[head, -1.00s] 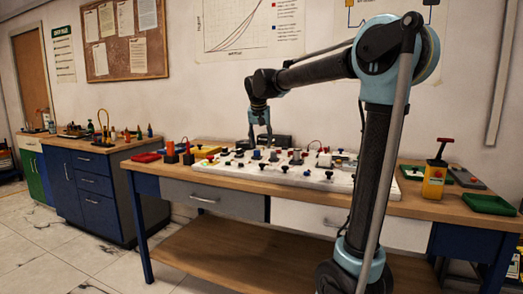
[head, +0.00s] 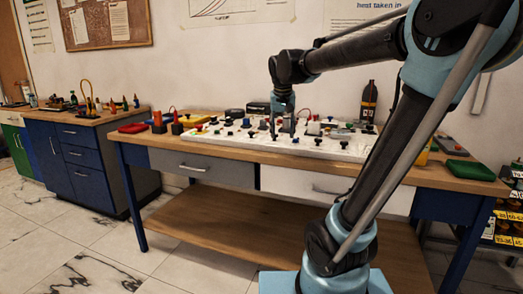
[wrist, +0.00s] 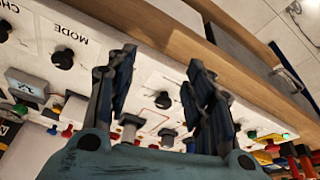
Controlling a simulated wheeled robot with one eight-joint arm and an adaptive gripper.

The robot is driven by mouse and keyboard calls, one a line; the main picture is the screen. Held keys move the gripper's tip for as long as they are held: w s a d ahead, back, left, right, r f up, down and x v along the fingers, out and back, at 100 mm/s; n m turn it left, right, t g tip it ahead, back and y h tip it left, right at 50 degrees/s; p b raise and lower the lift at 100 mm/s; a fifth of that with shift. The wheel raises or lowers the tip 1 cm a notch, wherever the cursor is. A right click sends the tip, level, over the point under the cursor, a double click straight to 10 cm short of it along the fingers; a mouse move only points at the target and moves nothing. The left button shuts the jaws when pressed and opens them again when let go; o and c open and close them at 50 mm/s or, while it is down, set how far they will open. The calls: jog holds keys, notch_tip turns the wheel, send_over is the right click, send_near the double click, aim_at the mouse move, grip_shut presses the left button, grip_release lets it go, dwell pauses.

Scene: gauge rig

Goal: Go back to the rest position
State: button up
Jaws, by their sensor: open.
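My gripper (head: 283,128) hangs from the end of my arm, over the white control panel (head: 342,151) on the workbench. In the wrist view my gripper (wrist: 160,95) shows its two dark fingers spread apart with nothing between them. The panel (wrist: 30,68) lies beneath and beyond the fingers, with black knobs, coloured buttons and a small meter on it. My arm is bent, its elbow high at the right of the head view. The gap between the fingertips and the panel is hard to judge.
A dark bottle (head: 369,102) stands behind the panel. A blue cabinet (head: 87,170) is at the left. The tiled floor in front is clear.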

jog(key=s+d+f, duration=0.5)
jog(key=s+f, duration=0.6)
jog(key=s, duration=0.1)
jog(key=s+d+f+g, duration=0.1)
jog(key=s+d+f, duration=0.5)
jog(key=s+f, duration=0.5)
jog(key=shift+s+n+y, duration=0.3)
jog(key=shift+s+n, duration=0.1)
jog(key=shift+s, duration=0.3)
jog(key=shift+d, duration=0.1)
jog(key=shift+w+f+g, duration=0.2)
jog(key=shift+w+g, duration=0.1)
jog(key=shift+w, duration=0.2)
jog(key=shift+c, duration=1.8)
